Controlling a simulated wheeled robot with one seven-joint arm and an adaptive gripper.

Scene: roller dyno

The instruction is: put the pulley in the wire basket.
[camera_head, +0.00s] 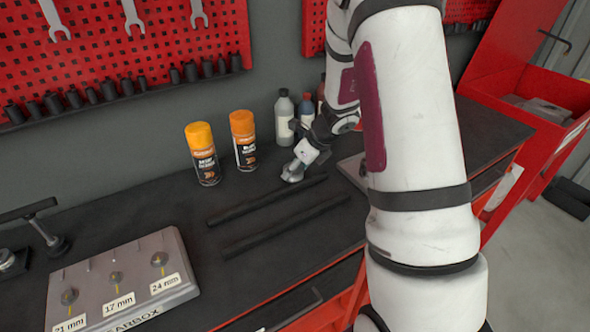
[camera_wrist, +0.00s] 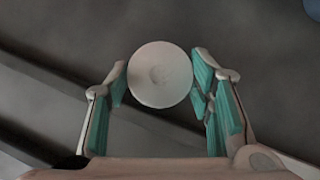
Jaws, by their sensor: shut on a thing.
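The pulley (camera_wrist: 160,74) is a pale round disc, seen face-on between the green-padded fingertips in the wrist view. My gripper (camera_wrist: 160,84) is shut on it, one finger at each side. In the head view my gripper (camera_head: 296,165) is low over the black bench top, with the small grey pulley (camera_head: 291,175) at its tips. It is close to the surface; I cannot tell whether it touches. I can make out no wire basket in either view.
Two orange-capped spray cans (camera_head: 204,155) stand left of my gripper, and bottles (camera_head: 284,118) stand behind it. Two dark bars (camera_head: 285,222) lie on the bench in front. A red cabinet (camera_head: 530,85) stands right.

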